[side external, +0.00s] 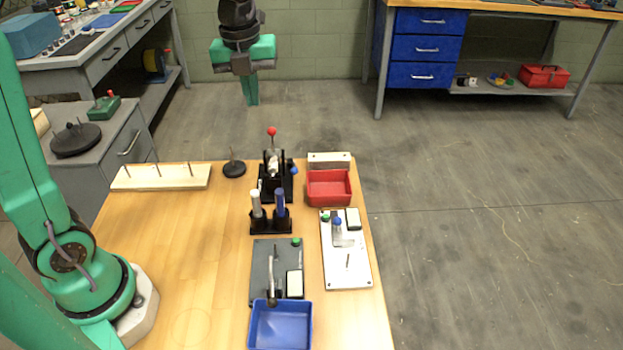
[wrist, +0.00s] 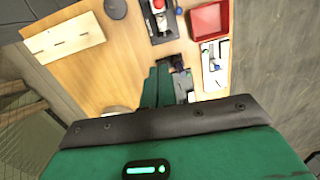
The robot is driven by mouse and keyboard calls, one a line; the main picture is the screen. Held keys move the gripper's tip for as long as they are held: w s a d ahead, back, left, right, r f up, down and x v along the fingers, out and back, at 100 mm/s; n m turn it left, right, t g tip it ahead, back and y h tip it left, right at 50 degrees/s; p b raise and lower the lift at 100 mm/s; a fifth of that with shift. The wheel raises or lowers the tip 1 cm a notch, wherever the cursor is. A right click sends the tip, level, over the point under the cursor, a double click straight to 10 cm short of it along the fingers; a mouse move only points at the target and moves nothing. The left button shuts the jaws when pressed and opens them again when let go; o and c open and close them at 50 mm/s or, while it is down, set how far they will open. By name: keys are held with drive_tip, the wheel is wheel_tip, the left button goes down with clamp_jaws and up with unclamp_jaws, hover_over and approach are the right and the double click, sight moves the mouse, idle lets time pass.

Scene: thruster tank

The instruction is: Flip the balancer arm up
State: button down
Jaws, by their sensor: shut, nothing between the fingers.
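My gripper (side external: 250,102) is shut and empty, high above the far end of the wooden table and apart from everything on it. Its green fingers also show in the wrist view (wrist: 160,70), pressed together and hiding part of the table. I cannot tell for sure which part is the balancer arm. A white board (side external: 360,268) bears a metal bracket (side external: 342,236) with a blue knob. A black fixture (side external: 266,186) carries an upright red-ball lever (side external: 272,133), also seen in the wrist view (wrist: 158,5).
A red bin (side external: 328,188) sits right of the black fixture, and a blue bin (side external: 281,327) is at the front. A holder with white and blue cylinders (side external: 280,203) stands mid-table. A pegged wooden strip (side external: 160,177) lies far left. The table's left middle is clear.

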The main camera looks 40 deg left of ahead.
drive_tip(key=shift+w+f+m, duration=0.25)
drive_tip(key=shift+w+m, duration=0.3)
drive_tip(key=shift+m, duration=0.25)
drive_tip(key=shift+f, duration=0.2)
hover_over(273, 145)
drive_tip(key=s+d, duration=0.1)
drive_tip(key=s, duration=0.1)
drive_tip(key=shift+f, duration=5.2)
